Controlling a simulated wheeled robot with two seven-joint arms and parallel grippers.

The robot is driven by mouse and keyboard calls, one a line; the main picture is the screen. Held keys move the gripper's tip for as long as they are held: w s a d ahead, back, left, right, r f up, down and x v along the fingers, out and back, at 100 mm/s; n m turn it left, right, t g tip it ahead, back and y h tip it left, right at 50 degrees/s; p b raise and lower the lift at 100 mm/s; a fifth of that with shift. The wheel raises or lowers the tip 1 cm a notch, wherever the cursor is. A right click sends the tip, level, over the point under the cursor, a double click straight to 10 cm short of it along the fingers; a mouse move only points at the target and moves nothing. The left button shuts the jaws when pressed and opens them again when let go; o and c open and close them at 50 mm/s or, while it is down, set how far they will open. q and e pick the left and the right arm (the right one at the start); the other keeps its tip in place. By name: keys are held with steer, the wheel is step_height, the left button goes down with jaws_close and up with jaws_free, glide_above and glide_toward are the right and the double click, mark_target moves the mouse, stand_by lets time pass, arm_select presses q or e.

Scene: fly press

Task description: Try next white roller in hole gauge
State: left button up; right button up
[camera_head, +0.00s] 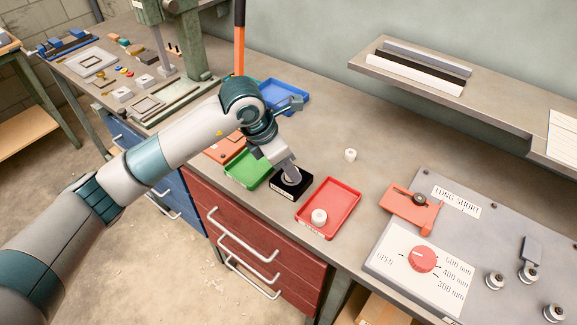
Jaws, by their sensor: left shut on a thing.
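My left gripper (290,172) points down over the black hole gauge (278,193), with its fingertips at the gauge's top. It is shut on a white roller, which the fingers mostly hide; I cannot tell how far it sits in the hole. One white roller (350,155) stands upright on the bench behind and to the right. Another white roller (319,216) stands in the front part of the red tray (345,196). A green tray (246,168) lies left of the gauge. My right gripper is out of view.
A blue tray (286,96) lies behind my wrist. A green press (186,40) stands at the back left. An orange stop (411,206) and a grey panel with a red dial (421,259) are at the right. The bench behind the red tray is mostly clear.

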arm_select(q)
steer(key=shift+b, duration=0.3)
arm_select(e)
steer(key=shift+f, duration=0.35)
arm_select(q)
steer(key=o, duration=1.1)
steer(key=b+v, duration=0.4)
steer(key=v, duration=1.3)
steer(key=shift+a, duration=0.2)
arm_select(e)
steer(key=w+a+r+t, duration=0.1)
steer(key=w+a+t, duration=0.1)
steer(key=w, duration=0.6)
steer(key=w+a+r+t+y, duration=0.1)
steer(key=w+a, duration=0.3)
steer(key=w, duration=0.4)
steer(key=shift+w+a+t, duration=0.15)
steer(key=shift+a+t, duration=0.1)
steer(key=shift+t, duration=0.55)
arm_select(q)
steer(key=shift+s+r, duration=0.1)
